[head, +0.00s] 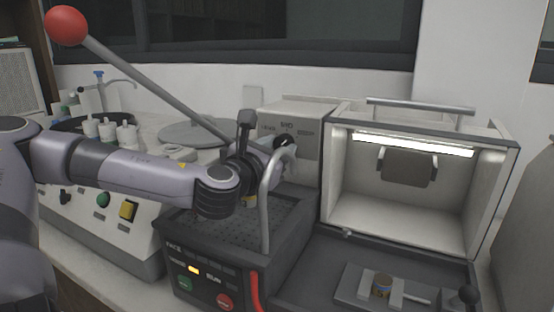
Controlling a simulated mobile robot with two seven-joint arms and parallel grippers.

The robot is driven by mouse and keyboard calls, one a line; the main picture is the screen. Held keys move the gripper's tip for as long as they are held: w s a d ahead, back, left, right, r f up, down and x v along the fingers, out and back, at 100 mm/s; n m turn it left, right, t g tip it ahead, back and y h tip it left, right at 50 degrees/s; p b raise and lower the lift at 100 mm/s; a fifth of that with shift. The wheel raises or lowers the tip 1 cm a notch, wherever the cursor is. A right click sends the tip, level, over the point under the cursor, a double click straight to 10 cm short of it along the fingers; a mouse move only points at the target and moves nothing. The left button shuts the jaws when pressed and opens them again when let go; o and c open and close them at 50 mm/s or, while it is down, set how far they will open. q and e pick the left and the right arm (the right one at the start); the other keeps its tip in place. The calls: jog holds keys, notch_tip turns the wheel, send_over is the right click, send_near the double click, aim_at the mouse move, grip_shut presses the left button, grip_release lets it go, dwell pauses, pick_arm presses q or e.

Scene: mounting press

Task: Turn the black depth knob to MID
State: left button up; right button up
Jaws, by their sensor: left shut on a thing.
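A cream box (312,150) stands at the back middle, with a "MID" label on its front between two smaller labels that I cannot read. The black depth knob (284,140) is on that front, just below "MID". My left gripper (287,148) is at the knob and shut on it, reaching in from the left. The gripper and wrist hide most of the knob, so I cannot tell which label it points to. My right gripper is not in view.
A grey lever with a red ball (66,26) slants above my left arm. A curved grey handle (265,205) rises from the dark press unit (240,232) just below the gripper. A lit open cabinet (400,205) stands to the right, with a small tray (350,290) before it.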

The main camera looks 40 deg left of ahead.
pick_arm(q)
jog(key=n+b, duration=0.2)
jog(key=n, duration=0.1)
jog(key=shift+f+n+b, duration=0.1)
jog(key=shift+n+b, duration=0.25)
jog(key=shift+n, duration=0.05)
jog(key=n+b, duration=0.2)
jog(key=n, duration=0.1)
jog(key=shift+n, duration=0.5)
jog(key=shift+r+n, duration=0.2)
jog(key=shift+n, duration=0.1)
jog(key=o, duration=1.1)
jog(key=shift+s, duration=0.1)
